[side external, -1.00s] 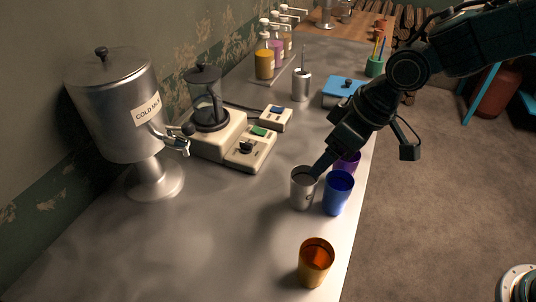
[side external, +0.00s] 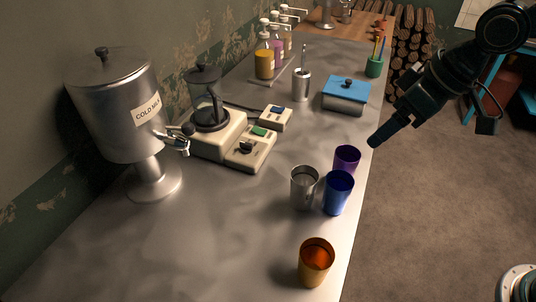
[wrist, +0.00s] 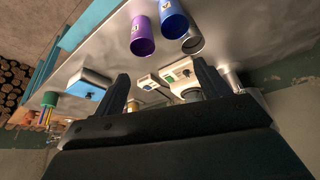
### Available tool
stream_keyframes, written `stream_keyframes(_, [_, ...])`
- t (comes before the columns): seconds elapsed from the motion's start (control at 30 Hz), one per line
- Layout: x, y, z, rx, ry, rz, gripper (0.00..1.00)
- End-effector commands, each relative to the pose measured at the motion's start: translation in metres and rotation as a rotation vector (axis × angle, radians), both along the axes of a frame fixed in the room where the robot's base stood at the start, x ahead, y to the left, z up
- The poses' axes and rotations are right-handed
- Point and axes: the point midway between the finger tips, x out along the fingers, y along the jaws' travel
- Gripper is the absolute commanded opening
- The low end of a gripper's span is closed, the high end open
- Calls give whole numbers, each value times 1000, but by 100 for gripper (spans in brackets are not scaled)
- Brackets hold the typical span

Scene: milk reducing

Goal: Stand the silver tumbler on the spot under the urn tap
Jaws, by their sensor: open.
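The silver tumbler (side external: 304,189) stands upright on the steel counter, just left of the blue tumbler (side external: 338,194). In the wrist view the silver tumbler (wrist: 193,42) is partly hidden behind the blue one (wrist: 173,20). The urn (side external: 117,108), labelled COLD MILK, stands at the left with its tap (side external: 178,140) pointing right. The counter under the tap is bare; no marked spot is clear. My gripper (side external: 374,142) is open and empty, above and right of the tumblers by the counter's right edge. Its two fingers (wrist: 160,85) show spread in the wrist view.
A purple tumbler (side external: 346,159) stands behind the blue one, and an orange tumbler (side external: 316,262) in front. A cream blender base (side external: 222,136) with a control box is beside the urn. A blue-lidded box (side external: 345,96) is further back. The front left counter is clear.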

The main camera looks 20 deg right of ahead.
Motion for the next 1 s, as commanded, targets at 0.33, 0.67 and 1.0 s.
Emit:
stream_keyframes(0.33, [-61,-76,39,-1,-35,-174,75])
stream_keyframes(0.67, [-128,-124,50,-3,-63,-335,75])
stream_keyframes(1.0, [-166,-142,46,-5,-73,-421,75])
